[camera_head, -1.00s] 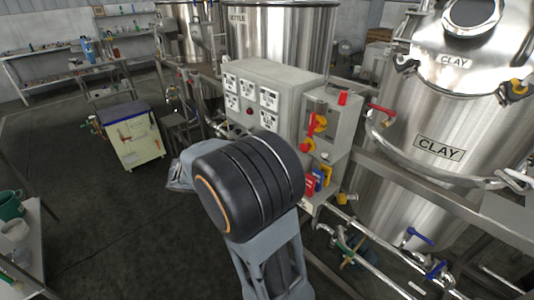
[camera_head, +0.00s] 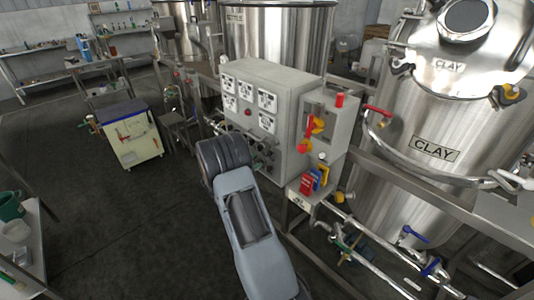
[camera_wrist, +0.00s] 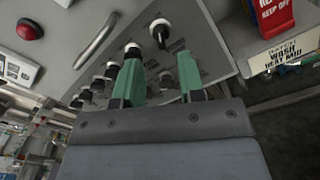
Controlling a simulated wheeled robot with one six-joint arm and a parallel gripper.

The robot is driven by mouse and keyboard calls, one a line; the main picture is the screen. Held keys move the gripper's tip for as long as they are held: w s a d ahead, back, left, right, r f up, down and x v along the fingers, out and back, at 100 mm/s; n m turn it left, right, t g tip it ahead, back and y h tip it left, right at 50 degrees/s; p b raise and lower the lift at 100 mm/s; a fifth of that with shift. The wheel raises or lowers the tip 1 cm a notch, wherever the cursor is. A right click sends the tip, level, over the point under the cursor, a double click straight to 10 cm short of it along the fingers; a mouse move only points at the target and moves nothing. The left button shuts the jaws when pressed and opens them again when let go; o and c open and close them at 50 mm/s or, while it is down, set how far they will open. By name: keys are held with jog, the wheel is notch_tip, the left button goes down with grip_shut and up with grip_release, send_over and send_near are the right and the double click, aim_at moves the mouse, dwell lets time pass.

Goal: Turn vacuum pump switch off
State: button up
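The grey control cabinet (camera_head: 290,78) stands in the middle of the head view, with gauges and a row of black knobs low on its front. In the wrist view, several black switch knobs with white collars run along the panel (camera_wrist: 120,30). One knob (camera_wrist: 160,32) is just beyond the gap between my fingertips, and another (camera_wrist: 132,52) is by the left fingertip. I cannot read which is the vacuum pump switch. My gripper (camera_wrist: 160,62) has two green fingers, apart and pointing at the panel, with nothing visibly held. In the head view my arm hides most of it.
A red button (camera_wrist: 30,29) and a metal handle (camera_wrist: 96,40) are on the panel. A side box (camera_head: 327,125) carries red and yellow switches. Red, blue and yellow padlocks (camera_head: 315,178) hang below it. Steel tanks stand behind and right.

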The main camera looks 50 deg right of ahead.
aim_at(267, 155)
jog(key=d, duration=0.2)
jog(key=d+p, duration=0.1)
jog(key=d, duration=0.4)
jog(key=shift+s, duration=0.25)
jog(key=shift+c, duration=0.2)
grip_shut()
